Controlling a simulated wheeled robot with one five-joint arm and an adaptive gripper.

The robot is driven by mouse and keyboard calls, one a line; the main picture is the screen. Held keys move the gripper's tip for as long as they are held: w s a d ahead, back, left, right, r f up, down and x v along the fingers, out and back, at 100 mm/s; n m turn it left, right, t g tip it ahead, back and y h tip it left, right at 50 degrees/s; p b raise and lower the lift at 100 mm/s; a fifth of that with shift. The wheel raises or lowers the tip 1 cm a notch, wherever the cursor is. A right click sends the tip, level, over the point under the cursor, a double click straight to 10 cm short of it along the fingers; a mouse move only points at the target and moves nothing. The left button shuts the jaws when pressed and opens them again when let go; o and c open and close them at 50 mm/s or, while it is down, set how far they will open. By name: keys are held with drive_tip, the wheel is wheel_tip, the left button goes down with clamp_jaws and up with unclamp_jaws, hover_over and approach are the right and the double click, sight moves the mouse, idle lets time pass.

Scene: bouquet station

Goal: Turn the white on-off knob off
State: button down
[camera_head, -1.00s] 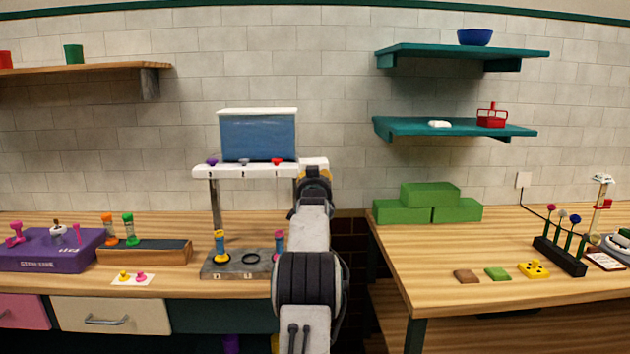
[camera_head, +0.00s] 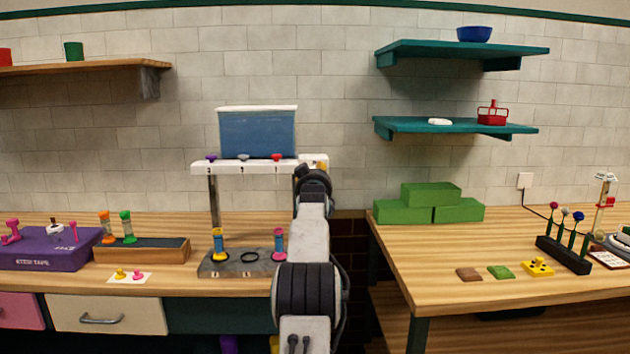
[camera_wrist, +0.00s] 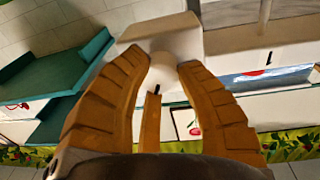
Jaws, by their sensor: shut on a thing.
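In the wrist view, the white on-off knob (camera_wrist: 160,77) sits between the two orange fingers of my gripper (camera_wrist: 164,61), which is shut on it. A short black mark shows on the knob's near side. Behind the fingertips is a white block (camera_wrist: 158,32) at the end of the white bar. In the head view, my gripper (camera_head: 317,166) is at the right end of the white bar (camera_head: 235,168), below the blue tank (camera_head: 257,135). There my own wrist hides the knob.
Purple, grey and red taps line the bar; the red tap (camera_head: 276,157) is nearest my gripper. A grey base plate (camera_head: 240,266) with colored tubes stands below. Teal shelves (camera_head: 455,125) and green blocks (camera_head: 430,205) are to the right. A gap separates the two tables.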

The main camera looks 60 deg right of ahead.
drive_tip(key=shift+a+r+n, duration=0.1)
drive_tip(key=shift+r+n, duration=0.1)
drive_tip(key=shift+n, duration=0.6)
drive_tip(key=shift+r+n, duration=0.15)
drive_tip(key=shift+n, duration=0.65)
drive_tip(key=shift+w+b, duration=0.1)
drive_tip(key=shift+b, duration=0.2)
drive_tip(key=c, duration=1.3)
unclamp_jaws()
drive_tip(key=o, duration=0.5)
drive_tip(key=shift+f, duration=0.3)
drive_tip(key=v, duration=1.1)
drive_tip(key=shift+a+f, duration=0.2)
drive_tip(key=shift+a, duration=0.15)
